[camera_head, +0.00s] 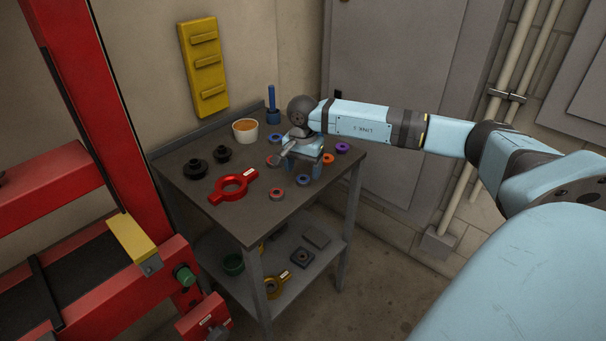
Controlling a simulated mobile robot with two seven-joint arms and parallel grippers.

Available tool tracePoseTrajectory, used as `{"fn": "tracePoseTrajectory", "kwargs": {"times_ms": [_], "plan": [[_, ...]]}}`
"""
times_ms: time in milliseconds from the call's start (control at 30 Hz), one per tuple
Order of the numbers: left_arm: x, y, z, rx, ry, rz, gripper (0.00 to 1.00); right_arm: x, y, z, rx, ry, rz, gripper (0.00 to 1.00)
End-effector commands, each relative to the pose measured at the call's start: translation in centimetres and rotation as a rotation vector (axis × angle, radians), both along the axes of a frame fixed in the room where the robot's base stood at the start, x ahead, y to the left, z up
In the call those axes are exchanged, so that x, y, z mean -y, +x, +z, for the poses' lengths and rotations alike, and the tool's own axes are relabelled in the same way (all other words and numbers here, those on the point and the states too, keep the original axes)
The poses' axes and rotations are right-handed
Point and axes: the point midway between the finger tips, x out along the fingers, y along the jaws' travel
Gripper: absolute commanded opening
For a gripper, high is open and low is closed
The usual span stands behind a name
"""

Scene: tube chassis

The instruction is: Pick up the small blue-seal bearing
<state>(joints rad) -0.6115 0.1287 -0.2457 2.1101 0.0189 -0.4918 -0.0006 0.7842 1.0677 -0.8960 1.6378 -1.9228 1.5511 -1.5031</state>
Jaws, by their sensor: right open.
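Two blue-ringed bearings lie on the dark tabletop (235,214). One bearing (276,138) is toward the back, left of my right gripper. The other (303,179) is in front of the gripper, close to its fingertips in the picture. I cannot tell for sure which is the small one. My right gripper (303,168) points down over the table among the bearings, open. The gripper hides part of the table, and I cannot tell whether anything lies between its fingers. My left gripper is not in view.
Red, orange (328,158) and purple (342,147) ringed bearings lie close around the gripper. A red frame (110,120) stands at left.

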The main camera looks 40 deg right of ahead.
Motion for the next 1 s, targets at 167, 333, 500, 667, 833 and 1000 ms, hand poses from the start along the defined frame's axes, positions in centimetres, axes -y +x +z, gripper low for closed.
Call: {"fn": "tracePoseTrajectory", "kwargs": {"times_ms": [167,333,500,667,833,1000], "plan": [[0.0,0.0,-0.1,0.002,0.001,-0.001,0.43,-0.3,0.0,-2.8,-0.003,0.001,0.001,0.71],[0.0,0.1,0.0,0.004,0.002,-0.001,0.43,-0.2,0.0,-3.2,0.001,0.001,0.001,0.71],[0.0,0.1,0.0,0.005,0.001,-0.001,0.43,-0.2,0.0,-3.2,0.000,0.001,0.001,0.53],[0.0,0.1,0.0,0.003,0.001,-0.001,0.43,-0.2,0.0,-3.2,0.000,0.001,0.000,0.17],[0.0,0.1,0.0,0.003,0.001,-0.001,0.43,-0.2,0.0,-3.1,0.001,0.001,0.000,0.17],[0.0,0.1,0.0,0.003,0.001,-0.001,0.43,-0.2,0.0,-2.9,0.001,0.001,0.000,0.17]]}}
